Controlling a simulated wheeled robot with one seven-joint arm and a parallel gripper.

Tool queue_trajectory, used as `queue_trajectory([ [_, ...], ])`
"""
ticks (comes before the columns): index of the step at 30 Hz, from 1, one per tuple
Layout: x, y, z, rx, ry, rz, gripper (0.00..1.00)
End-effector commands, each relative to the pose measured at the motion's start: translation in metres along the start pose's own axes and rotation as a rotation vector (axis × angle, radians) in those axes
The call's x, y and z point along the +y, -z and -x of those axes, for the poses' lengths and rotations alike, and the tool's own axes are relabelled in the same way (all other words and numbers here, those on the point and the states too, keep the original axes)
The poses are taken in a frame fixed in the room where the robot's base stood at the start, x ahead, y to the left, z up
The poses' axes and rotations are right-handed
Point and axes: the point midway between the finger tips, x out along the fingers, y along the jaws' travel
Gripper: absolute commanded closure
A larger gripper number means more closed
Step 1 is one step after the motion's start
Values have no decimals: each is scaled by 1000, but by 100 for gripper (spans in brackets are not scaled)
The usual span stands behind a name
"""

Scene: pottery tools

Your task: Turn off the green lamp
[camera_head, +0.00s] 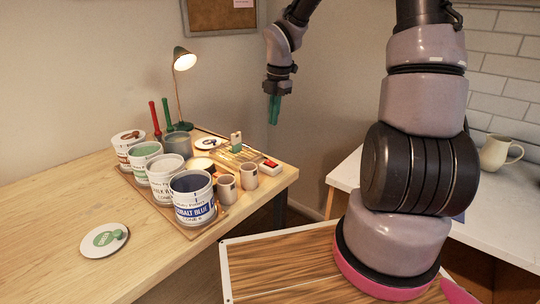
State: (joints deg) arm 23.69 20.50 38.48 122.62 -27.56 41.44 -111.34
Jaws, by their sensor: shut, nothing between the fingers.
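The green lamp (184,59) stands at the back of the wooden table, with a dark thin neck and a green shade. My gripper (273,121) has green fingers that are shut, empty and pointing down. It hangs in the air to the right of the lamp, apart from it, and higher in the picture than the red-topped block.
Several labelled glaze pots (193,203) stand in a row on a tray, with two small cups (226,189) beside them. Red and green upright tools (154,117) stand behind. A round white disc (104,240) lies at front left. The table's left part (45,215) is clear. A mug (497,153) stands on the right counter.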

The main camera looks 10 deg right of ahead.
Motion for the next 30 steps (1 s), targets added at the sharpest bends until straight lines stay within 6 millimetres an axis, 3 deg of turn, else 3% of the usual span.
queue_trajectory([
  [8,0,0,0,0,1,-1,100],
  [13,0,1,-14,2,3,1,100],
  [30,-1,2,-122,1,3,1,100],
])
